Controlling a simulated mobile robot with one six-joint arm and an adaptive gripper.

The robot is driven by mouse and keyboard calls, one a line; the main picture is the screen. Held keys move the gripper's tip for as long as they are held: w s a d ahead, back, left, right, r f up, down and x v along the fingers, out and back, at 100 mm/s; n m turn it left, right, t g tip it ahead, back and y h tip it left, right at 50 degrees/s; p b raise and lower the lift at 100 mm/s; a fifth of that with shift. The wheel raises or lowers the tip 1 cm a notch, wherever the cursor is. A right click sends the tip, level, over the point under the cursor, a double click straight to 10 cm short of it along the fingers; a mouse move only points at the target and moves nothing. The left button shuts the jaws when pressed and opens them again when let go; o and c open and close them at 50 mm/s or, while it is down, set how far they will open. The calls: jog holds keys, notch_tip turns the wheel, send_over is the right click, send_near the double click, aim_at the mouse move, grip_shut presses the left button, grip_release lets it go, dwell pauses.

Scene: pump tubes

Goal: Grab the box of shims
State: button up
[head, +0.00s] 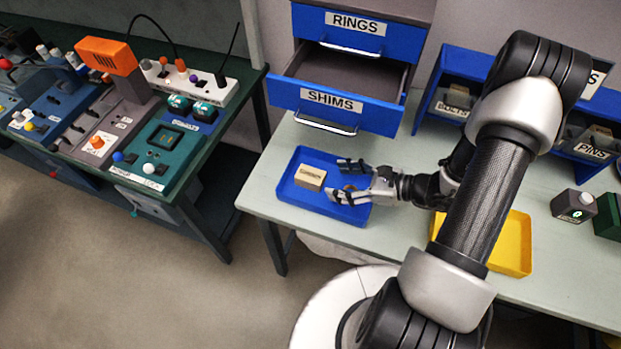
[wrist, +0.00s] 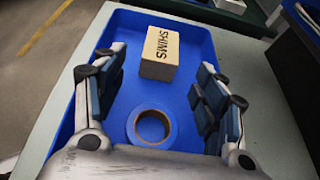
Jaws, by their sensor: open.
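The box of shims (head: 310,177) is a small tan block lying in a blue tray (head: 296,197) on the pale bench. In the wrist view the box (wrist: 160,54) shows the label SHIMS and lies ahead of the fingertips, roughly between their lines. My gripper (head: 342,179) is open and empty over the right part of the tray, to the right of the box and apart from it. In the wrist view my gripper (wrist: 160,75) has one finger on each side. A blue ring of tape (wrist: 152,126) lies in the tray between the fingers, nearer the palm than the box.
The SHIMS drawer (head: 335,102) stands pulled out behind the tray, below the RINGS drawer (head: 352,28). A yellow tray (head: 512,245) is to the right, partly behind my arm. A small grey container (head: 573,206) stands farther right. The tray's walls rise around the box.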

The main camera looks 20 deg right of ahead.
aim_at(323, 179)
jog(key=b+x, duration=0.1)
jog(key=x, duration=0.4)
jog(key=shift+f, duration=0.1)
jog(key=shift+d, duration=0.1)
jog(key=shift+c, duration=0.5)
jog(key=c, duration=1.1)
